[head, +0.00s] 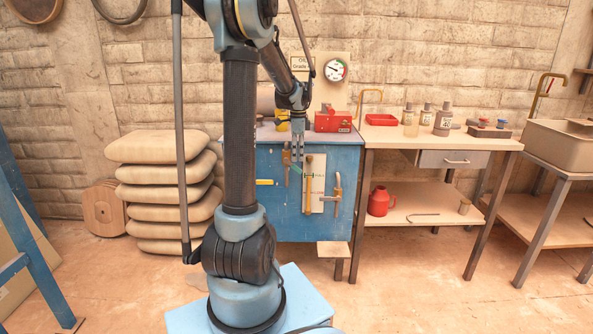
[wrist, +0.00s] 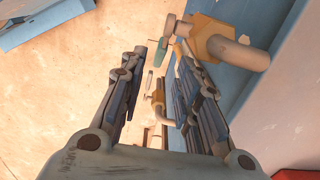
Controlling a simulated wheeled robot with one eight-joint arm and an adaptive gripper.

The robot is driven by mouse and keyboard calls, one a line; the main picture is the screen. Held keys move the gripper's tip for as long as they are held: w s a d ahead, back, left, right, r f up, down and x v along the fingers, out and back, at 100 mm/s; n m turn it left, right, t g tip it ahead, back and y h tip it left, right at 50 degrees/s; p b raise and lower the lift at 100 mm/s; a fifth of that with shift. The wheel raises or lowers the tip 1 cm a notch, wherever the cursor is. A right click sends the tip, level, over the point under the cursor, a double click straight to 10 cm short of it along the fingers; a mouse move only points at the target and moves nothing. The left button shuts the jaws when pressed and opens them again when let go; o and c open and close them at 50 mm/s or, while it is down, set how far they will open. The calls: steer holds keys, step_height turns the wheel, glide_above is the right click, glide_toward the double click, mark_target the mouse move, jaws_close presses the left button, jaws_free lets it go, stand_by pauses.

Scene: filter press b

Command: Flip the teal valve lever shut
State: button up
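My gripper (head: 297,158) hangs in front of the blue cabinet's front. In the wrist view my gripper (wrist: 162,50) has its two fingers apart with nothing gripped between them. A narrow teal piece, seemingly the valve lever (wrist: 160,53), shows between the fingertips; I cannot tell whether a finger touches it. It seems to join a pipe with a large yellow-orange hex nut (wrist: 212,40), just past the right finger. In the head view a small teal-green bit, likely the lever (head: 297,171), shows just below the fingertips, partly hidden by them.
The blue cabinet (head: 272,215) also carries a wooden-handled tool (head: 308,188), a second pipe fitting (head: 337,190) and a yellow handle (head: 264,182). A workbench (head: 480,143) with bottles stands to the right. Stacked sacks (head: 160,170) are at left.

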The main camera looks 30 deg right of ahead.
mark_target(298, 168)
step_height(298, 168, down, 7)
steer(key=shift+r, duration=0.1)
stand_by(0.4)
jaws_close()
